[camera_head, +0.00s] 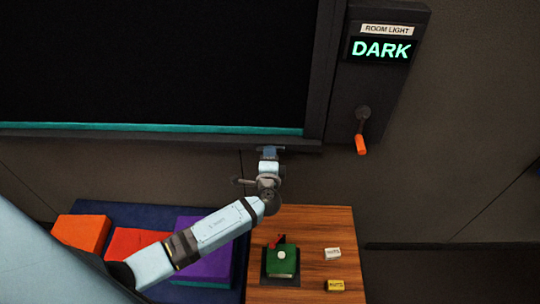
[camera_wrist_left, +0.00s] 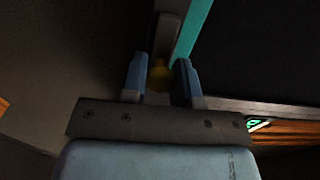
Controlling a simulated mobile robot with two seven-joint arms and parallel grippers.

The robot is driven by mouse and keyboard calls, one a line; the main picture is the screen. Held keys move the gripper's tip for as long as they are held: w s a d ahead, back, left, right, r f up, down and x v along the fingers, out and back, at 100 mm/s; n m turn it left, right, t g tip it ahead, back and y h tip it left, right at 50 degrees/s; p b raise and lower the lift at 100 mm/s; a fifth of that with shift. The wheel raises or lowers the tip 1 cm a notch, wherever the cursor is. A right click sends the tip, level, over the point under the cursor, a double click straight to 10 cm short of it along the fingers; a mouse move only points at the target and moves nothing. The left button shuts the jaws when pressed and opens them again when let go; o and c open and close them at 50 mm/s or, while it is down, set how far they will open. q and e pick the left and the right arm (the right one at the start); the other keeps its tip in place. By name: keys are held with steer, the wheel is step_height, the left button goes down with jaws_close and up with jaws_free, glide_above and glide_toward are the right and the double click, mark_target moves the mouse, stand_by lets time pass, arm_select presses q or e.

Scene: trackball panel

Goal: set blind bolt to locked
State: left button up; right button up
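A dark window or blind panel (camera_head: 160,60) with a teal strip (camera_head: 200,128) along its lower edge fills the upper left in the head view. My left gripper (camera_head: 269,153) reaches up to the frame's underside. In the left wrist view, my left gripper's two blue fingers (camera_wrist_left: 160,72) stand on either side of a small yellow knob (camera_wrist_left: 160,78), close to it; I cannot tell whether they press on it. A grey bar lies beyond the knob, beside the teal strip. No lock marking is readable, and the arm hides the knob in the head view. My right gripper is not in view.
A panel reading ROOM LIGHT, DARK (camera_head: 382,50) has a crank with an orange handle (camera_head: 361,144). Below, a wooden table (camera_head: 320,215) holds a green box (camera_head: 283,264) with a white ball, a white block (camera_head: 332,254) and a yellow block (camera_head: 335,286). Coloured cushions (camera_head: 82,232) lie left.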

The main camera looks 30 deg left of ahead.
mark_target(256, 146)
arm_select(q)
jaws_close()
steer(key=shift+s+a+f, duration=0.1)
steer(key=shift+s+a, duration=0.1)
steer(key=shift+a, duration=0.25)
steer(key=a, duration=0.1)
steer(key=s+a, duration=0.1)
steer(key=a, duration=0.1)
steer(key=shift+s+b, duration=0.25)
steer(key=shift+b, duration=0.15)
steer(key=shift+o, duration=1.1)
jaws_free()
steer(key=o, duration=0.5)
steer(key=shift+s+a, duration=0.1)
steer(key=shift+a, duration=0.05)
